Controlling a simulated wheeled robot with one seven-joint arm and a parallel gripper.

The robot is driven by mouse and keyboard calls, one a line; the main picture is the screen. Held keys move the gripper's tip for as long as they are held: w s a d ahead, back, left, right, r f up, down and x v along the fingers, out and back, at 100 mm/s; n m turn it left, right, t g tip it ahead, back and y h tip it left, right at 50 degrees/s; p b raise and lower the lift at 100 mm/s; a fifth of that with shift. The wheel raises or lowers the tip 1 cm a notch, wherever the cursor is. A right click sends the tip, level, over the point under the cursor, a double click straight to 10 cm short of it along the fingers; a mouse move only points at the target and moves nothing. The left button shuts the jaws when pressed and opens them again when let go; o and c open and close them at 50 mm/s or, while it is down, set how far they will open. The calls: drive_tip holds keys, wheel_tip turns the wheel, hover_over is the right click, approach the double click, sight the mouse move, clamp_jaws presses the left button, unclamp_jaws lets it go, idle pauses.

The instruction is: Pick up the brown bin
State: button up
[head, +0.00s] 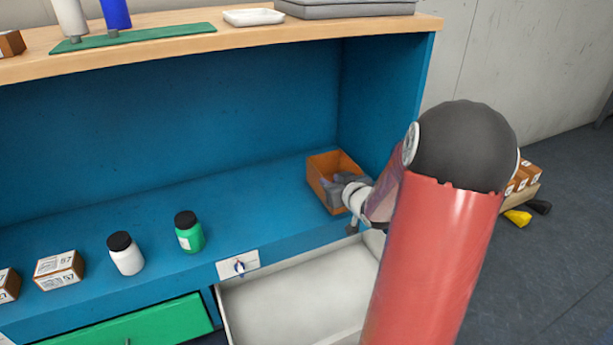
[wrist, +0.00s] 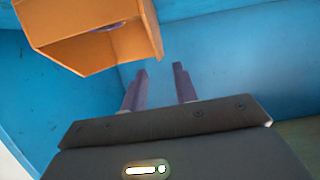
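The brown bin (head: 317,187) is an open orange-brown box. It sits on the blue shelf near the right side wall in the head view. It also fills the upper left of the wrist view (wrist: 147,32). My gripper (head: 342,187) overlaps the bin's near right part in the head view, and its grey shape hides some of the bin. In the wrist view my gripper (wrist: 158,70) has its two fingers apart with nothing between them. The bin lies beyond and to the left of the fingers there. Whether a finger touches the bin, I cannot tell.
An open white drawer (head: 290,300) juts out below the shelf. A green bottle (head: 189,232), a white bottle (head: 125,254) and small boxes (head: 59,270) stand to the left. The blue side wall (head: 385,95) rises close on the bin's right. The wooden top (head: 150,50) overhangs the shelf.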

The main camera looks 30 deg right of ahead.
sight(320, 175)
drive_tip(key=shift+w+f, duration=0.15)
drive_tip(key=shift+w, duration=0.2)
drive_tip(key=b+x, duration=0.1)
drive_tip(key=x, duration=0.2)
drive_tip(key=b+x, duration=0.1)
drive_tip(key=x, duration=0.3)
drive_tip(key=shift+w+f, duration=0.2)
drive_tip(key=shift+f, duration=0.15)
clamp_jaws()
idle(0.8)
